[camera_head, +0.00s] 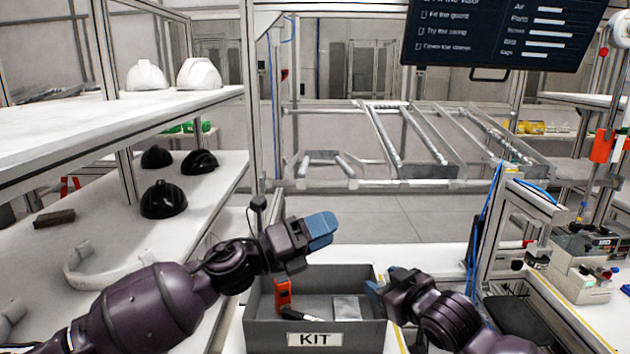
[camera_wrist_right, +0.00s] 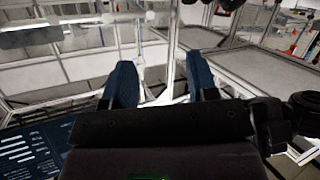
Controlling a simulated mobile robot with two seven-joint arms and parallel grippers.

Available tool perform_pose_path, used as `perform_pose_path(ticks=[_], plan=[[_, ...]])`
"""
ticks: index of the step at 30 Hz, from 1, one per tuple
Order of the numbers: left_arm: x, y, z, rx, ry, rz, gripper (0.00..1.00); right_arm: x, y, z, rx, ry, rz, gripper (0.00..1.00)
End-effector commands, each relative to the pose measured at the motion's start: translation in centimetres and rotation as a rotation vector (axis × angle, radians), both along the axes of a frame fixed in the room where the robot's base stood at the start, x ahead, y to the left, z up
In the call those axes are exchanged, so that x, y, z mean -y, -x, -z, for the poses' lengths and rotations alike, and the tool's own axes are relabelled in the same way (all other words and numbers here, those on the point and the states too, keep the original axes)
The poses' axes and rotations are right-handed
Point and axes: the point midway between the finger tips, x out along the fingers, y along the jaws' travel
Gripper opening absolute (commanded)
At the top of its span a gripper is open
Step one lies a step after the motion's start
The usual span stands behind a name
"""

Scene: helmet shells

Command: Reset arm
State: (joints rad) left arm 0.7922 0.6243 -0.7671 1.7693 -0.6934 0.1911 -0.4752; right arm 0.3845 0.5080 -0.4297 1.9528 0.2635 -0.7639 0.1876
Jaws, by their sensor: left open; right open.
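My left gripper (camera_head: 320,230) is above the back left part of the grey KIT box (camera_head: 258,330) in the head view. It looks empty; its fingers are seen from the side. My right gripper (camera_head: 374,290) is at the right edge of the box, with its blue fingertips pointing left. In the right wrist view, the two blue fingers of the right gripper (camera_wrist_right: 162,84) are apart with nothing between them. The box holds an orange item (camera_head: 282,292), a dark item (camera_head: 294,315) and a flat clear packet (camera_head: 347,307).
Left shelves hold white helmet shells (camera_head: 199,74) above and black shells (camera_head: 163,200) below, with a pale curved band (camera_head: 85,265). A metal frame workstation (camera_head: 535,215) with blue cables stands at right. A screen (camera_head: 495,32) hangs at the top. Bare table shows behind the box.

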Motion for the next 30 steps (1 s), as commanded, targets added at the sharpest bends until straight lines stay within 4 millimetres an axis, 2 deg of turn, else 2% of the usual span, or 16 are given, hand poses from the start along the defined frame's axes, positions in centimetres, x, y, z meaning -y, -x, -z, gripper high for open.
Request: perform_pose_path(ticks=[3, 8, 11, 16, 23, 30], plan=[[-2.2, -0.5, 1.7, -0.318, 0.248, -0.077, 0.53, 1.0, 1.3, 1.9, 0.051, -0.013, 0.016, 0.53], [-6.0, -1.0, 5.1, -0.683, 0.541, -0.171, 0.53, 2.6, 3.1, 4.5, 0.101, -0.021, 0.052, 0.53], [-8.5, -0.8, 8.1, -0.881, 0.707, -0.229, 0.53, 3.7, 4.5, 6.2, 0.118, -0.023, 0.082, 0.53], [-12.8, 0.7, 13.7, -1.161, 0.963, -0.331, 0.53, 5.8, 7.2, 9.5, 0.120, -0.023, 0.142, 0.53], [-18.4, 4.9, 21.8, -1.423, 1.243, -0.481, 0.53, 8.6, 11.6, 14.3, 0.071, -0.028, 0.237, 0.53], [-23.6, 11.7, 29.6, -1.563, 1.463, -0.644, 0.53, 11.4, 17.5, 19.9, -0.047, -0.035, 0.347, 0.53]])
